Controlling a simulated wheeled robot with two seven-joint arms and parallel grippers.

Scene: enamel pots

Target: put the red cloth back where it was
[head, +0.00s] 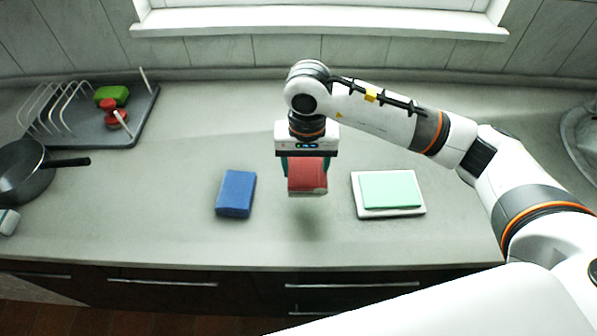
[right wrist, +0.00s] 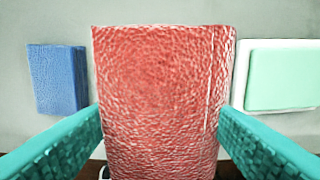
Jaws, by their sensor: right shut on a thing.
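The red cloth (head: 307,175) is a folded block held in my right gripper (head: 306,168), above the counter between a blue cloth and a green one. In the right wrist view the red cloth (right wrist: 158,100) fills the middle, between the two teal fingers. A soft shadow lies on the counter below it. The blue folded cloth (head: 236,193) lies on the counter to the left. The green cloth (head: 390,189) lies on a white board (head: 419,210) to the right. My left gripper is not in view, unless a white piece at the left edge is part of it.
A black pan (head: 25,172) is at the left edge. A sink (head: 580,135) is at the right. The counter below the red cloth is clear.

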